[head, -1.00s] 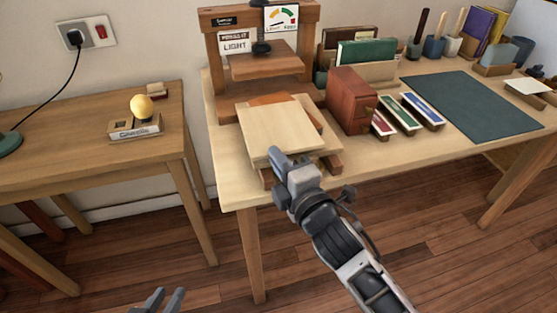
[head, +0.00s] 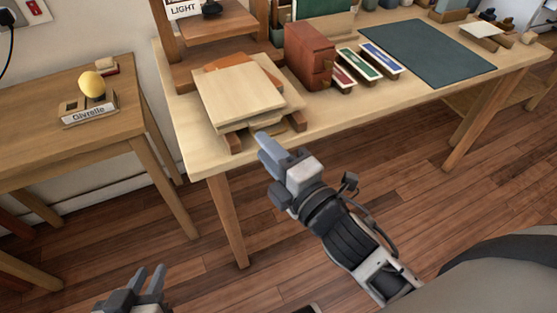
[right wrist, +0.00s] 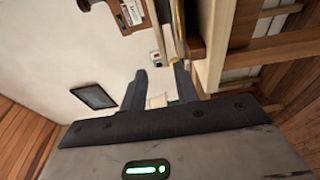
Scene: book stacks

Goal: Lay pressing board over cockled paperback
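The pressing board (head: 238,97) is a pale square wooden board on the table at the front of the wooden press. An orange-covered book, seemingly the paperback (head: 228,62), shows only at its back edge beneath the board; most of it is hidden. My right gripper (head: 277,150) is just in front of the table edge, apart from the board. In the right wrist view its fingers (right wrist: 160,90) are spread with nothing held between them. My left gripper (head: 148,284) is open and empty, low over the floor at bottom left.
The press (head: 205,28) stands behind the board. A reddish-brown box (head: 308,55) stands to its right, beside several coloured slim boxes (head: 378,60). A dark mat (head: 428,52) lies farther right. A side table (head: 60,135) at left bears a yellow object (head: 92,84).

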